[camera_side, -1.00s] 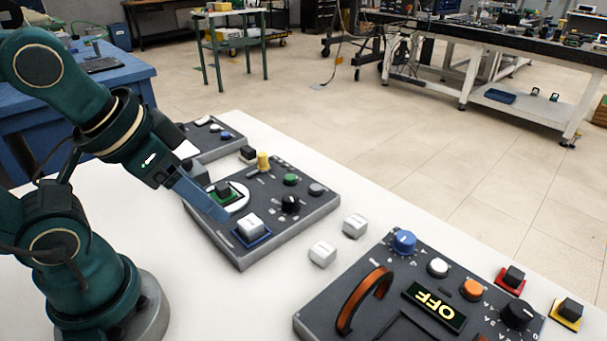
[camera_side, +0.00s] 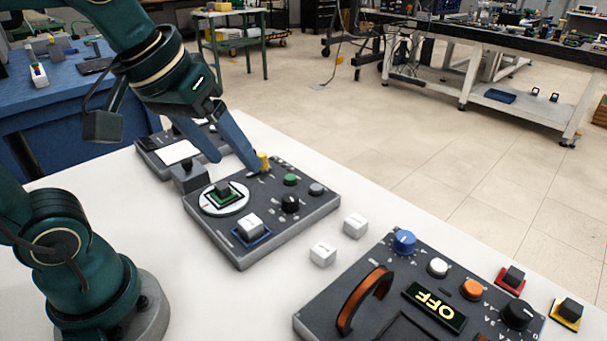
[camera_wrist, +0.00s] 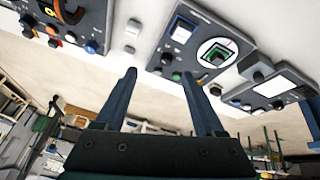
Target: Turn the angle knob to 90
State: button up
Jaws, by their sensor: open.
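The middle grey control panel (camera_side: 245,256) carries a yellow knob (camera_side: 263,161), a black knob (camera_side: 290,203), a green knob (camera_side: 290,180) and a grey knob (camera_side: 316,189). Its labels are too small to read, so I cannot tell which is the angle knob. A white round dial (camera_side: 211,209) with a dark block on a green square sits on its left side. My gripper (camera_side: 236,165) is open and empty, tilted above the panel's far edge. One fingertip is close beside the yellow knob; contact is unclear. In the wrist view the open fingers (camera_wrist: 160,74) reach toward the panel (camera_wrist: 196,20).
A larger panel with an OFF display (camera_side: 435,305) and an orange handle (camera_side: 362,300) stands front right. Two white cubes (camera_side: 323,253) lie between the panels. A smaller panel (camera_side: 150,158) and a grey joystick box (camera_side: 190,177) lie behind left.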

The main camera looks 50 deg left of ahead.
jog(key=w+a+n+g, duration=0.1)
jog(key=w+n+g, duration=0.15)
jog(key=w, duration=0.35)
jog(key=n+g, duration=0.2)
jog(key=n, duration=0.1)
send_over(290, 196)
jog(key=shift+m, duration=0.25)
jog(key=f, duration=0.9)
jog(key=shift+w+d+f, duration=0.1)
jog(key=shift+d, duration=0.1)
jog(key=shift+g, duration=0.35)
jog(key=shift+a+f, duration=0.15)
jog(key=shift+f, duration=3.35)
grip_shut()
